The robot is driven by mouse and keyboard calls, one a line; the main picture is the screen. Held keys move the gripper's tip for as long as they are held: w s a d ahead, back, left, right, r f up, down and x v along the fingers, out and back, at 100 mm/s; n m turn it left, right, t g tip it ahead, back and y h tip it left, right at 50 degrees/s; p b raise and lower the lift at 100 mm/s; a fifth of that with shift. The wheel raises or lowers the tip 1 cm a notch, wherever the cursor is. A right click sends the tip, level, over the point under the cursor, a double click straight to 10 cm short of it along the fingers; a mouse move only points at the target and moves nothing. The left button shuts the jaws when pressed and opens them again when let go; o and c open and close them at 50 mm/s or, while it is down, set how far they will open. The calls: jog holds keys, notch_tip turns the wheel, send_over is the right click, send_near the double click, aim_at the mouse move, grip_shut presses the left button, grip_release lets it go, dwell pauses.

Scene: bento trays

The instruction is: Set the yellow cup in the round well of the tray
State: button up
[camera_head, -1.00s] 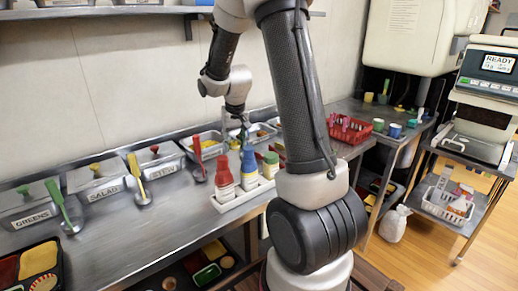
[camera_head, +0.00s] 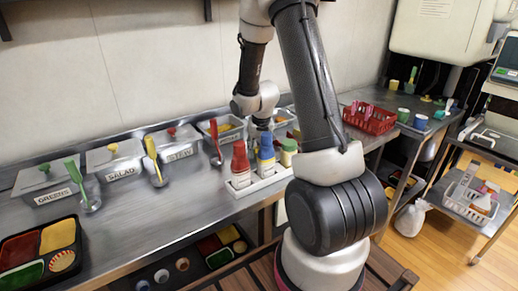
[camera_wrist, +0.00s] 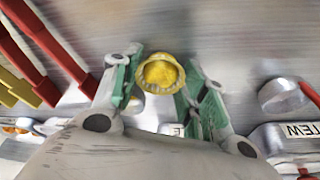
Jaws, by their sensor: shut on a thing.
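In the wrist view the yellow cup (camera_wrist: 160,74) sits between the green-padded fingers of my gripper (camera_wrist: 158,84), which is shut on it. Its round rim and yellow inside face the camera. In the head view my gripper (camera_head: 262,124) is by the back of the counter, behind the sauce bottles, and the cup cannot be made out there. The dark bento tray (camera_head: 80,262) lies at the lower left of the counter, far from my gripper. It has red, yellow and green compartments, and a round, pale, striped thing (camera_head: 62,261) shows in its front right corner.
A white caddy (camera_head: 262,182) of sauce bottles stands in front of my gripper. Lidded steel bins, including the salad bin (camera_head: 118,160), line the back with upright coloured handles. A red basket (camera_head: 370,119) stands right.

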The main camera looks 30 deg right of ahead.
jog(key=shift+o, duration=1.2)
jog(key=shift+f, duration=0.15)
jog(key=o, duration=0.5)
jog(key=shift+c, duration=0.2)
